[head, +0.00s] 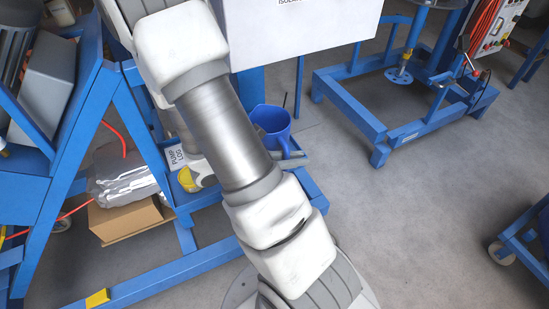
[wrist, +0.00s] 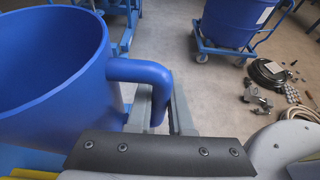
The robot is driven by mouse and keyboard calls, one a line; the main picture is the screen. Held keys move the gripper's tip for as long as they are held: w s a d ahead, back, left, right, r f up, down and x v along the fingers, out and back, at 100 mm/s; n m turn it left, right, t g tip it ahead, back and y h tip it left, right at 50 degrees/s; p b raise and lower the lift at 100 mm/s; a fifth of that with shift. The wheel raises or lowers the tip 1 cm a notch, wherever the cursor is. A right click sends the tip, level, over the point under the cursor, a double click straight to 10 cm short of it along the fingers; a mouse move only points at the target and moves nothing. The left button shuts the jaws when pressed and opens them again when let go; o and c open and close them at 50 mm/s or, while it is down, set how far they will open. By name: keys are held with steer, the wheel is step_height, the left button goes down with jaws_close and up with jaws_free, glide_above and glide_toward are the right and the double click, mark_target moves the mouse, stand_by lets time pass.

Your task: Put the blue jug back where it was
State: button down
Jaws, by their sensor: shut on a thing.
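The blue jug (head: 268,118) stands about upright at the blue shelf of the frame, partly hidden behind my arm in the head view. In the wrist view the jug (wrist: 55,65) fills the left side, its open rim facing up. Its handle comes down between the two grey fingers of my gripper (wrist: 160,92), which is shut on the handle. In the head view most of my gripper is hidden behind my arm. I cannot tell whether the jug's base touches the shelf.
A white panel (head: 300,32) hangs above. A cardboard box (head: 128,218) sits lower left. A blue drum (wrist: 235,20) stands on a trolley.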

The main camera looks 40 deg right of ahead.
steer(key=w+d+f+b, duration=0.3)
steer(key=w+d+f, duration=0.1)
steer(key=w+f, duration=0.4)
steer(key=shift+w+f, duration=0.35)
steer(key=shift+f, duration=0.5)
steer(key=shift+f+b, duration=0.4)
steer(key=shift+f, duration=0.05)
steer(key=c, duration=0.8)
jaws_free()
steer(key=shift+r, duration=0.15)
